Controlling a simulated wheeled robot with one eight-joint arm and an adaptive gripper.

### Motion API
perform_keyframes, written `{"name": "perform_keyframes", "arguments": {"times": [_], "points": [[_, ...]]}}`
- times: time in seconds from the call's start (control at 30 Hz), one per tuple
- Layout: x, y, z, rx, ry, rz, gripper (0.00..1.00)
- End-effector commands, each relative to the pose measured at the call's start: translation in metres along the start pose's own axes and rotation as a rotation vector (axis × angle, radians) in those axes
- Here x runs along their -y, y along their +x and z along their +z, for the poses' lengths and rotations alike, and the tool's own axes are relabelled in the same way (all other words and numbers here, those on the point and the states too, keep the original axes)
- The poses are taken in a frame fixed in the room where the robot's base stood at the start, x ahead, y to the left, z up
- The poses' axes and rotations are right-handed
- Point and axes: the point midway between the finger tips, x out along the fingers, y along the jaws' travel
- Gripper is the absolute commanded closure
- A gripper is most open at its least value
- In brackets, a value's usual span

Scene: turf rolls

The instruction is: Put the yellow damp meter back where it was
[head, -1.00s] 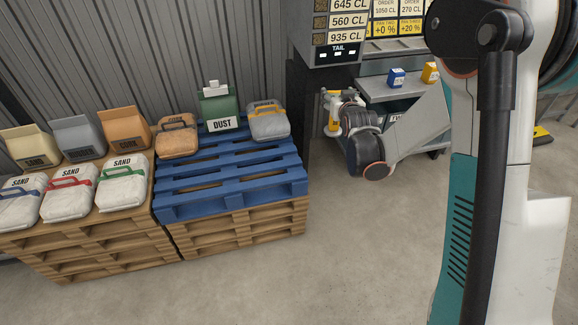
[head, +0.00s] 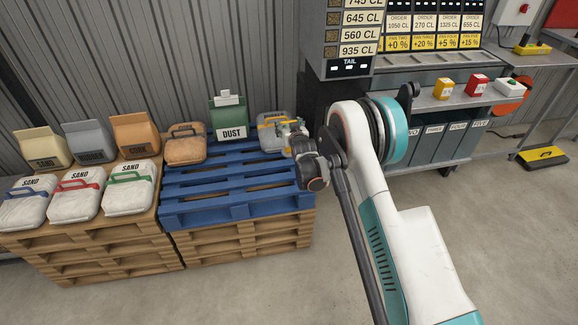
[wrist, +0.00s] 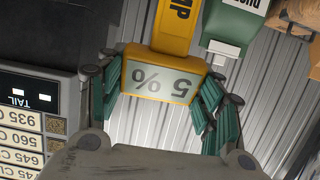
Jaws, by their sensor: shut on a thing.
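The yellow damp meter (wrist: 160,85) fills the middle of the wrist view, its "5 %" display upside down. My gripper (wrist: 158,92) is shut on it, with the green fingers at its left and right sides. Only small yellow parts show there, so the meter's outline is unclear. I cannot tell whether it touches the bag.
A green DUST bag (head: 228,117) and a brown bag (head: 185,147) stand on the blue pallet, whose front is bare. An order board (head: 350,40) rises behind my arm. Yellow (head: 443,89) and red boxes (head: 476,85) stand on a shelf.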

Motion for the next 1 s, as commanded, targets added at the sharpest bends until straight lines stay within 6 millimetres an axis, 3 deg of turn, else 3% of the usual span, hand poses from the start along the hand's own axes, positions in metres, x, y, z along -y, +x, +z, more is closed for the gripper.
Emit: {"name": "perform_keyframes", "arguments": {"times": [0.1,0.4,0.73,1.0], "points": [[0.000,0.010,0.033,-0.001,0.000,0.000,0.96],[-0.001,0.030,0.098,-0.001,0.000,0.001,0.96],[-0.001,0.037,0.122,-0.001,0.000,0.001,0.96],[-0.001,0.047,0.156,-0.001,0.000,0.001,0.96]]}}
